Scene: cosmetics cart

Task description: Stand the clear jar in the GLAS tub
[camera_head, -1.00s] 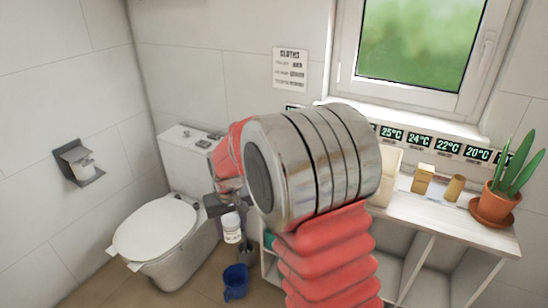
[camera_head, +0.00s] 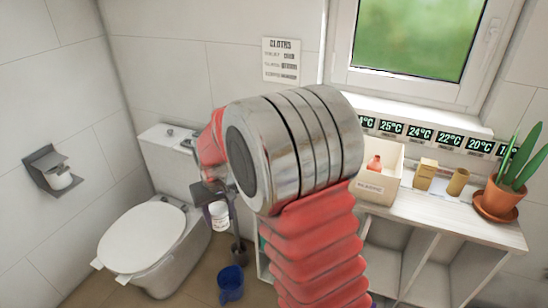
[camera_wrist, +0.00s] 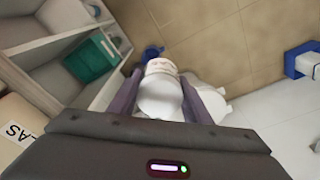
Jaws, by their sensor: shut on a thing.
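My gripper (camera_wrist: 162,77) is shut on a pale jar (camera_wrist: 160,98), which sits upright between the two dark fingers. In the head view the same jar (camera_head: 219,217) shows white with a small label, held in the air in front of the toilet. My gripper (camera_head: 214,200) is partly hidden behind my arm there. In the head view I cannot pick out a GLAS label; my arm hides part of the cart.
A cream tub (camera_head: 374,194) with an unreadable label holds a red item. Beside it on the white cart top (camera_head: 440,212) stand a tan box (camera_head: 425,174), a brown cylinder (camera_head: 457,181) and a potted plant (camera_head: 495,203). A toilet (camera_head: 150,240) and a blue container (camera_head: 231,284) stand left.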

